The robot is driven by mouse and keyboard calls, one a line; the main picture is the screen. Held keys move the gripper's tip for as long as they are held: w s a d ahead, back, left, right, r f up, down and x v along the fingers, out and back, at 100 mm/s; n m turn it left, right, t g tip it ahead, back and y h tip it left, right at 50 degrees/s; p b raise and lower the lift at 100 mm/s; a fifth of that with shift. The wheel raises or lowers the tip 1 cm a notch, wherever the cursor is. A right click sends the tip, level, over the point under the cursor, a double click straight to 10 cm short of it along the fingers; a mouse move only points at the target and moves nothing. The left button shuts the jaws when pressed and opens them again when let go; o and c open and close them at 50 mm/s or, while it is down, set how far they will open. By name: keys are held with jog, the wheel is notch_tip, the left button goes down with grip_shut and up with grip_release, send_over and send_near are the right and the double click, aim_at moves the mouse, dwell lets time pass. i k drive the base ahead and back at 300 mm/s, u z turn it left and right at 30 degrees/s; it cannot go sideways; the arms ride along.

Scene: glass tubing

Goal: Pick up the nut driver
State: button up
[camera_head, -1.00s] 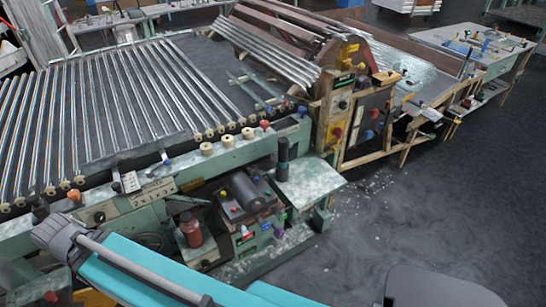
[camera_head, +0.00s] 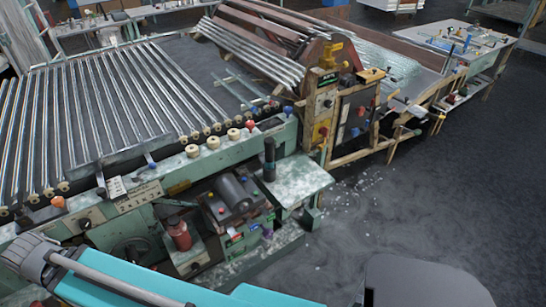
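I cannot make out a nut driver for certain in this view. Several small tools with coloured handles lie on the far workbench (camera_head: 432,41) at the upper right, too small to tell apart. A dark upright cylinder (camera_head: 269,158) stands on the pale side table of the green machine, and I cannot tell that it is a tool. My teal arm crosses the bottom left of the picture. My gripper is not in view.
A green tubing machine (camera_head: 215,165) with rows of glass tubes (camera_head: 95,105) fills the left and middle. A wooden-framed section (camera_head: 353,120) continues toward the far bench. Pale fragments (camera_head: 362,185) are scattered on the floor. The dark floor (camera_head: 450,200) at right is open.

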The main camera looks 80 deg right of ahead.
aim_at(268, 142)
jog(key=z, duration=0.05)
jog(key=k, duration=2.15)
jog(key=z, duration=1.3)
jog(key=i, duration=0.95)
jog(key=z, duration=0.05)
